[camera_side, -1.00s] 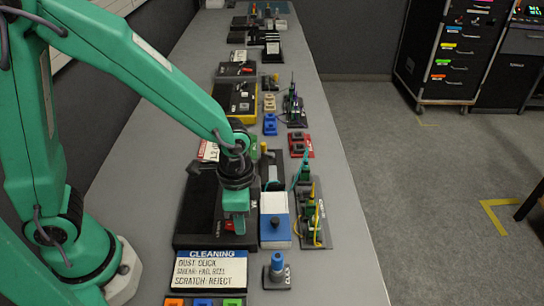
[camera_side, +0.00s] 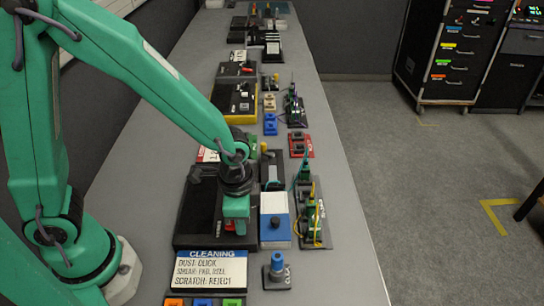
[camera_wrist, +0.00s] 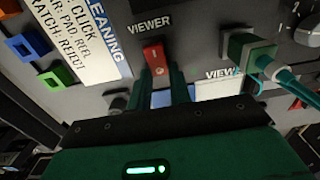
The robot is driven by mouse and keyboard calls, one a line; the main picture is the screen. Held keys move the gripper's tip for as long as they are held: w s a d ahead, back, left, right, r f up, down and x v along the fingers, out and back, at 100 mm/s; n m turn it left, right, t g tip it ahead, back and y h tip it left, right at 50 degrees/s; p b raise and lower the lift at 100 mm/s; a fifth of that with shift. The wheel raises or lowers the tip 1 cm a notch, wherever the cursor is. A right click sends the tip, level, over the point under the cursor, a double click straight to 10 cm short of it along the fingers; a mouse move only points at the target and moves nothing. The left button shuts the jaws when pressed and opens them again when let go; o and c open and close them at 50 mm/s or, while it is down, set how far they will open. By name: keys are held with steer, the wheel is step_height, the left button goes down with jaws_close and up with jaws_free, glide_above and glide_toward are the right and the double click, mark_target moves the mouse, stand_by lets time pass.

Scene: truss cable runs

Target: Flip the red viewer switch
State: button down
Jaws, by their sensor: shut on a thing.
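The red viewer switch (camera_wrist: 154,58) sticks up from a dark panel under a white VIEWER label (camera_wrist: 150,24) in the wrist view. The tips of my gripper (camera_wrist: 162,78) are around the switch, with a dark green finger on each side. The fingers are shut on it. In the side view, my gripper (camera_side: 236,222) points down over the black viewer unit (camera_side: 190,222), and a bit of red shows beside its fingertips. The fingers partly hide the switch's base, so I cannot tell clearly which way it leans.
A green connector with a teal cable (camera_wrist: 248,52) stands close to the right in the wrist view. The CLEANING card (camera_side: 211,270) lies in front of the unit. A blue and white box (camera_side: 275,225) is close on the right.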

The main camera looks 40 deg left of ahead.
mark_target(229, 227)
steer(key=shift+s+t, duration=0.1)
steer(key=shift+t, duration=0.2)
steer(key=shift+s+a+r+t+h, duration=0.15)
steer(key=shift+a+t+h, duration=0.2)
steer(key=shift+t+h, duration=0.45)
steer(key=c, duration=1.3)
jaws_free()
steer(key=shift+r, duration=0.2)
steer(key=shift+v, duration=3.7)
steer(key=shift+s+d, duration=0.15)
steer(key=shift+s, duration=0.05)
